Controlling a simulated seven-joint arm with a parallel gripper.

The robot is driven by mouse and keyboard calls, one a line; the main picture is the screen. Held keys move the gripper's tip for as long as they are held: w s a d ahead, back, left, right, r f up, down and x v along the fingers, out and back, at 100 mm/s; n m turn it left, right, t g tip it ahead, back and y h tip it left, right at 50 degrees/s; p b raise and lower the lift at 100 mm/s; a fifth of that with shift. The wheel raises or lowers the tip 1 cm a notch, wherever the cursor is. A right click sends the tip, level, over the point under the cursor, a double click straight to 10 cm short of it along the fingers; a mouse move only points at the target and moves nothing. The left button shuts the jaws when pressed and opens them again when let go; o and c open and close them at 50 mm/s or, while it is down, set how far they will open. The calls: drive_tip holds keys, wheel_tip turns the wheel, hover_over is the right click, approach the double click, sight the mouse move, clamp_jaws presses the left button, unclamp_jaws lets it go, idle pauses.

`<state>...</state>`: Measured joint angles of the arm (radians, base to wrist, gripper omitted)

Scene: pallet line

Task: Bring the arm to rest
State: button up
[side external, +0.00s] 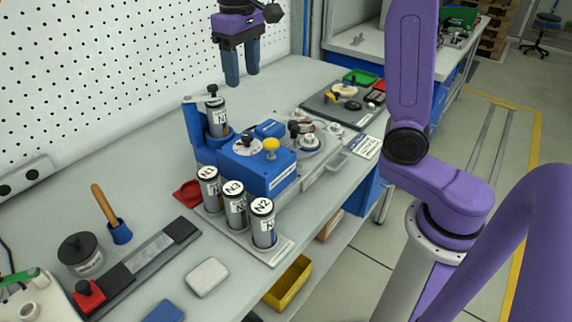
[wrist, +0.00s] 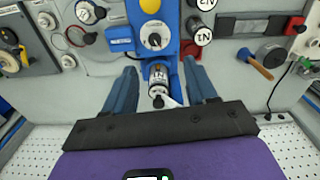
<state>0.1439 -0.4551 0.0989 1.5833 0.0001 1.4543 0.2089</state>
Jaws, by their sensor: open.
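My gripper (side external: 241,66) is in the air above the bench, fingers pointing down. Its two blue fingers are apart, with nothing between them. In the side external view it is above and slightly right of a canister (side external: 217,120) that stands upright in the blue machine's holder (side external: 194,125). In the wrist view the gripper (wrist: 162,88) shows the same canister (wrist: 158,82) below, between the finger lines but apart from them. A small black-knobbed lever (side external: 211,90) sits at the canister's top.
Canisters, among them N3 (side external: 234,205) and N2 (side external: 263,224), stand on a plate in front of the blue machine (side external: 262,172). A wooden-handled brush (side external: 108,208), a dark round pot (side external: 80,254) and a white block (side external: 206,277) are at the left front. The pegboard wall (side external: 120,70) is behind.

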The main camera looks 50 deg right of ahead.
drive_tip(key=s+d+f+n, duration=0.1)
drive_tip(key=s+f+n, duration=0.2)
drive_tip(key=s, duration=0.6)
drive_tip(key=s+d+f+n, duration=0.1)
drive_tip(key=s+f+n, duration=0.3)
drive_tip(key=s, duration=0.5)
drive_tip(key=s+f+n, duration=0.4)
drive_tip(key=s+f, duration=0.2)
drive_tip(key=s, duration=0.4)
drive_tip(key=shift+d+f, duration=0.25)
drive_tip(key=shift+d, duration=0.15)
